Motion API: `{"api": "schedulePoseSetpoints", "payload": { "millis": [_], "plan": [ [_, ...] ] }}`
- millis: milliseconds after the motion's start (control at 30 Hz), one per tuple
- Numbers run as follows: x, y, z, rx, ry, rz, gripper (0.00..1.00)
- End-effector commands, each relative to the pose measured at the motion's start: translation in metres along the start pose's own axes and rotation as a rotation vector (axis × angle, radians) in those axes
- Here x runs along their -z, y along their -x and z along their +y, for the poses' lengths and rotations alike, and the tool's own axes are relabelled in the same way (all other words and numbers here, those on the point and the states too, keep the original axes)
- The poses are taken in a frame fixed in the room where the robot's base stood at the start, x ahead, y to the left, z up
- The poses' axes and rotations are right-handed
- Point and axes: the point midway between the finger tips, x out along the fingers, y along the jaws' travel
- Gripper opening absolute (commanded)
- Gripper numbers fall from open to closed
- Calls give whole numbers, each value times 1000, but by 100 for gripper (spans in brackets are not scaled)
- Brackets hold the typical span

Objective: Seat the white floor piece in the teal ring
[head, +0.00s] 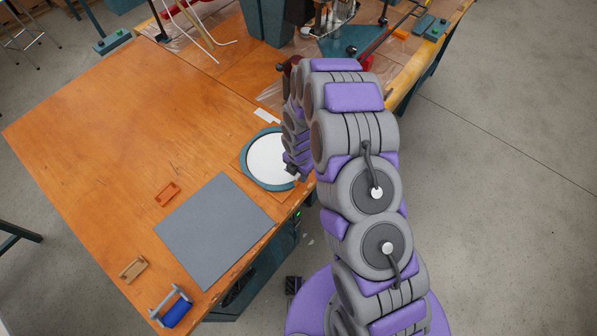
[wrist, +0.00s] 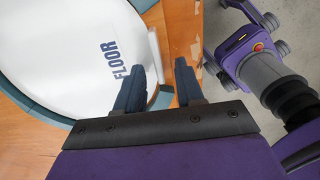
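The white floor piece (head: 266,160) is a round disc inside the teal ring (head: 247,172) on the table. In the wrist view the floor piece (wrist: 75,50) shows the word FLOOR and a raised white tab at its right edge. The teal ring (wrist: 22,101) shows along its lower left and upper edge. I cannot tell whether the disc lies fully flush. My gripper (head: 295,172) is at the ring's right side. In the wrist view my gripper (wrist: 160,88) is open, its dark fingers apart, with the tab near the gap and no finger visibly pressing on it.
A grey mat (head: 213,231) lies in front of the ring. An orange bracket (head: 167,194), a tan block (head: 133,269) and a blue roller (head: 175,312) lie to its left. The table's right edge is close to the ring. The left tabletop is clear.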

Motion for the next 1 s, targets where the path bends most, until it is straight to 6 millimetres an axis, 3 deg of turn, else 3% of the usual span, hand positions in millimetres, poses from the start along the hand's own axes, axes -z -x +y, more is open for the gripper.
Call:
{"api": "schedulePoseSetpoints", "payload": {
  "millis": [267, 1000],
  "plan": [
    [0, 3, -1, 0, 0, 0, 37],
    [0, 36, -11, 0, -1, 0, 37]
  ]
}}
